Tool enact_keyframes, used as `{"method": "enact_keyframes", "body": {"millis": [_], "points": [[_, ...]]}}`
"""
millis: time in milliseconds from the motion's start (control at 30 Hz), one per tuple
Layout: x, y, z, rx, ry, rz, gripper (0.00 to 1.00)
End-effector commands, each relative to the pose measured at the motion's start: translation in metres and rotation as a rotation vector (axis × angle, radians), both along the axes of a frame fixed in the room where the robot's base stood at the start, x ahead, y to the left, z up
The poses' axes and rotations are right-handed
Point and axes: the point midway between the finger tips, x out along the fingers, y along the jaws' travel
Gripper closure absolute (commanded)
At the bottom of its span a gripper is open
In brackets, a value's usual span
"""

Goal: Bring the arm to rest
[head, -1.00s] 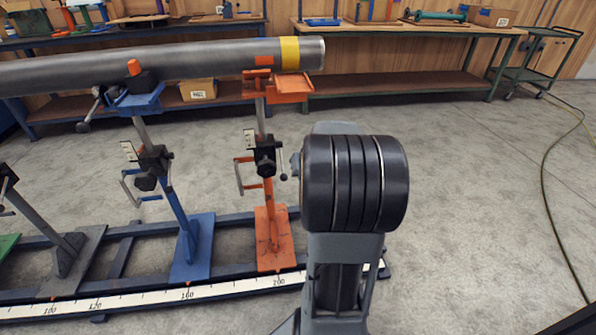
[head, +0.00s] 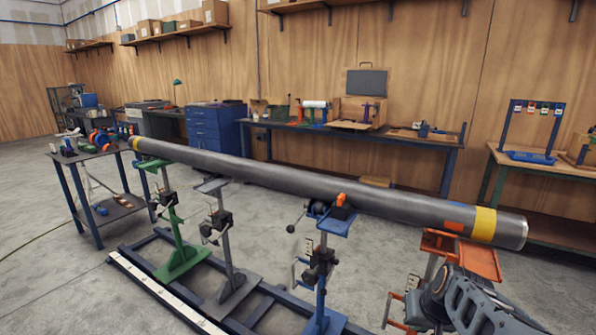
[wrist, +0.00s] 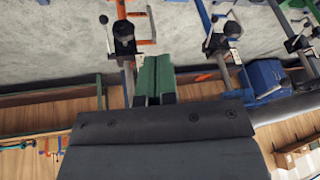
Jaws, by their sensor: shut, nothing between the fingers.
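My gripper (wrist: 155,78) shows in the wrist view as two green fingers side by side, shut and empty. The picture there looks upside down, with the floor at the top. In the head view my arm is at the lower right, in front of the orange stand (head: 462,256); the fingers cannot be made out there. A long grey pipe (head: 300,184) with a yellow band near its right end lies across the stands, apart from the gripper as far as I can tell.
Green (head: 181,258), grey (head: 232,285) and blue (head: 322,290) stands rise from a floor rail (head: 165,290). A small table (head: 90,158) with tools stands at the left. A workbench (head: 350,131) runs along the back wall. Open floor (head: 50,290) lies at the left.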

Motion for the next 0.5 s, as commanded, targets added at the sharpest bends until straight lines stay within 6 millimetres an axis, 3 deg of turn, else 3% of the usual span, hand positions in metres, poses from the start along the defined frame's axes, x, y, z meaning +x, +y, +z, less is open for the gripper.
{"method": "enact_keyframes", "body": {"millis": [33, 200, 333, 500], "points": [[-0.008, 0.018, 0.044, -0.01, 0.011, 0.039, 1.0], [-0.036, 0.059, 0.1, -0.042, 0.051, 0.118, 1.0], [-0.055, 0.078, 0.13, -0.067, 0.072, 0.161, 1.0], [-0.071, 0.091, 0.152, -0.093, 0.086, 0.192, 1.0]]}}
